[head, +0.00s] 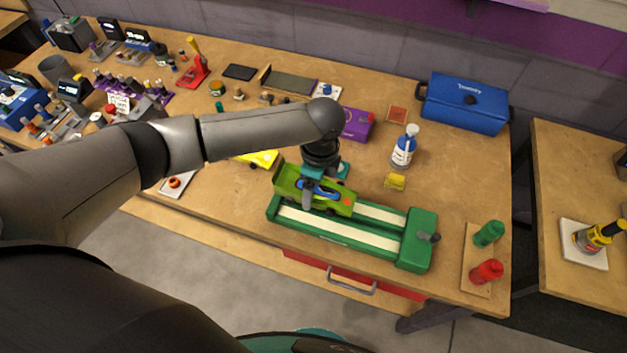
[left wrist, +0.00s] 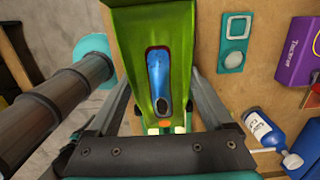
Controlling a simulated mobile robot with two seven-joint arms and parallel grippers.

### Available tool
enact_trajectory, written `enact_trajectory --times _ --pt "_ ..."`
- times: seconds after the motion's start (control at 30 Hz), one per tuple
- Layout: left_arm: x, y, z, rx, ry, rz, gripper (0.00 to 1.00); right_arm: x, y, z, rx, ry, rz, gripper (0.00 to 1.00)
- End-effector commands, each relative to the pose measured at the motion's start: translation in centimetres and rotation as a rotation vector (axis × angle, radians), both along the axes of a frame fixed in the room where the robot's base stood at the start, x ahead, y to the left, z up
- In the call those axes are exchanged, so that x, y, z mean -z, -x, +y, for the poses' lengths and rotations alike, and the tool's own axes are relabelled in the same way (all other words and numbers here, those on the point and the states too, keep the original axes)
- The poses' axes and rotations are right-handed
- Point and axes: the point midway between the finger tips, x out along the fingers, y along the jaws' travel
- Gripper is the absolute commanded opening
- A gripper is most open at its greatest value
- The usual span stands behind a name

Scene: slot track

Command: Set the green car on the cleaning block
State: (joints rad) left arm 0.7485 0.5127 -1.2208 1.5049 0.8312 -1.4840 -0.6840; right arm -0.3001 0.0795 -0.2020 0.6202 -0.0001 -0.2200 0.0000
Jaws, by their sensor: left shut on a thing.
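The green car (head: 290,182), with a blue inset on top, is held in my left gripper (head: 309,192). The car also fills the top middle of the left wrist view (left wrist: 178,45), with the fingers (left wrist: 160,105) on either side of it. The long green block with two cream strips (head: 415,245), which I take as the cleaning block, lies near the table's front edge. The car is over the left part of this block and hides some of it. I cannot tell whether the car touches it. My right gripper is not in view.
A yellow car (head: 262,158) lies left of my gripper.

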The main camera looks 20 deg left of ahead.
Motion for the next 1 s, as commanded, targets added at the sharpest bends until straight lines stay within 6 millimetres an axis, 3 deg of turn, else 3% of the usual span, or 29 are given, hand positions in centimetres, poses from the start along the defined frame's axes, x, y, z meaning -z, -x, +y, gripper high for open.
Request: enact_trajectory --times 0.6,1.0 --pt "5.0 0.0 0.0 0.0 0.001 -0.001 0.18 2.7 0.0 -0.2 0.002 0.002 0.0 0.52" --pt "6.1 -0.1 0.0 0.001 0.0 -0.002 0.18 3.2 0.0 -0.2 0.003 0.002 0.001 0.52"
